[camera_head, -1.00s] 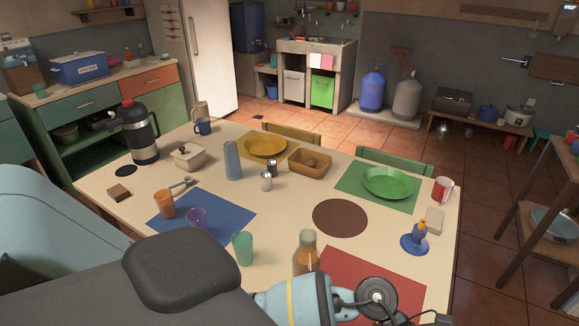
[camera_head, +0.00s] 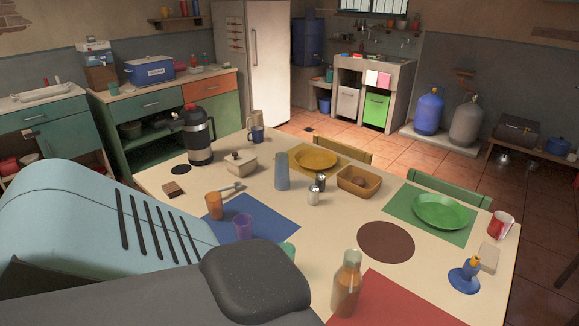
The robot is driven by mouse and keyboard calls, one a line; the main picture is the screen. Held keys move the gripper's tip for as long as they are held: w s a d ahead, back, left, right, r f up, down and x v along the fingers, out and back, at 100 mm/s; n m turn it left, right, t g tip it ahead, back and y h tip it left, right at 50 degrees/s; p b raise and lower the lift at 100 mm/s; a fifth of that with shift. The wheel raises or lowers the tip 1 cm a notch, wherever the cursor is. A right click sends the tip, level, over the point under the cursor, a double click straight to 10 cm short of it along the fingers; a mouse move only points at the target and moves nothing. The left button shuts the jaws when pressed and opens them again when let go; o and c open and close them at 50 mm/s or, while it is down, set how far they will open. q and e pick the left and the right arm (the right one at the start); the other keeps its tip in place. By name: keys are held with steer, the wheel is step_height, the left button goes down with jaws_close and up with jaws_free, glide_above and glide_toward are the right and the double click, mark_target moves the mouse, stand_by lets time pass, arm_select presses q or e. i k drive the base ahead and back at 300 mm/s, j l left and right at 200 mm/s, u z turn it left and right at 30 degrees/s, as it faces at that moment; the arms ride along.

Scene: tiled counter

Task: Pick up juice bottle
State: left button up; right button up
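The juice bottle (camera_head: 346,285) stands upright on the table near its front edge, beside the left edge of the red placemat (camera_head: 405,304). It is clear with orange-brown liquid in its lower part. Neither of my grippers is in view. A dark padded part and a light blue housing of my own body fill the lower left and hide part of the table's front.
A green cup (camera_head: 288,251) is partly hidden behind my body. Purple (camera_head: 242,227) and orange (camera_head: 213,206) cups stand near the blue placemat (camera_head: 268,216). The brown round mat (camera_head: 385,242) is bare. A blue candle holder (camera_head: 465,277) stands at the right.

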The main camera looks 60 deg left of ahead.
mark_target(347, 284)
steer(key=u, duration=1.25)
